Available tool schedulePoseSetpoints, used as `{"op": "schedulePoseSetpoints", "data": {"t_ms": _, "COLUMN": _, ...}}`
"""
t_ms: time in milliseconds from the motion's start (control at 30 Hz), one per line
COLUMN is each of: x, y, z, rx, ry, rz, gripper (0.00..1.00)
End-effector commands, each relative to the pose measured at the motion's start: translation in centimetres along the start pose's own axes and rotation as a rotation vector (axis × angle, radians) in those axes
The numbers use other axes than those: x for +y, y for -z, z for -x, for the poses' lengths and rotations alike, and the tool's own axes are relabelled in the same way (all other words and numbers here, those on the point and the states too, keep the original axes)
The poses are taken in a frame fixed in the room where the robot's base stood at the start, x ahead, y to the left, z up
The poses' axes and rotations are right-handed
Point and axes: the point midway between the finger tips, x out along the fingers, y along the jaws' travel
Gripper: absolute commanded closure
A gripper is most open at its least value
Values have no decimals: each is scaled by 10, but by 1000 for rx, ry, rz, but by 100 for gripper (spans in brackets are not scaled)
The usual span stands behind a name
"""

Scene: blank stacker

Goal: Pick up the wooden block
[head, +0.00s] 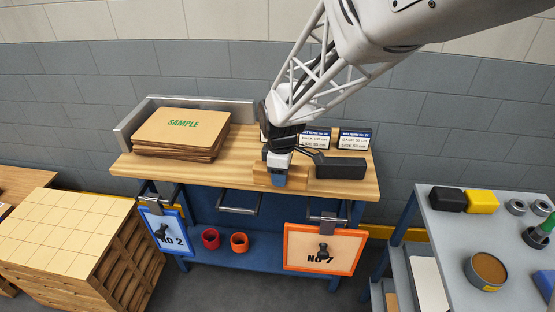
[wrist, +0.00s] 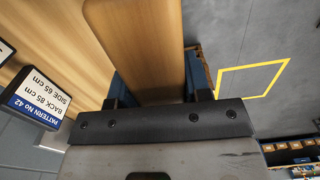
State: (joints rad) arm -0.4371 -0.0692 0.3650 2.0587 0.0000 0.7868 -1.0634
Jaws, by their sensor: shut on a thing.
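The wooden block (head: 261,176) is a plain light-brown piece at the front edge of the wooden table top (head: 225,178). In the head view my gripper (head: 277,179) covers its middle, and only its ends show on either side. In the wrist view the block (wrist: 140,45) runs away from my gripper (wrist: 156,88), between its two dark fingers. The fingers are shut on it. I cannot tell whether the block rests on the table or is just clear of it.
A black box (head: 340,167) lies right of my gripper. Pattern cards (head: 354,139) stand behind it. A stack of boards marked SAMPLE (head: 182,132) fills the table's left. Clipboards marked No 2 (head: 166,236) and No 7 (head: 323,248) hang in front. Bare table lies left of my gripper.

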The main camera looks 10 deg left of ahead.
Motion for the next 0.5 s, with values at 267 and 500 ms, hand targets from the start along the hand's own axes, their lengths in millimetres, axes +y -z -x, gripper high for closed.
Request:
{"op": "schedulePoseSetpoints", "data": {"t_ms": 267, "x": -28, "y": -15, "z": 4, "rx": 0, "ry": -1, "rz": 0, "gripper": 87}}
{"op": "schedulePoseSetpoints", "data": {"t_ms": 500, "x": -40, "y": -21, "z": 5, "rx": 0, "ry": 0, "rz": 0, "gripper": 87}}
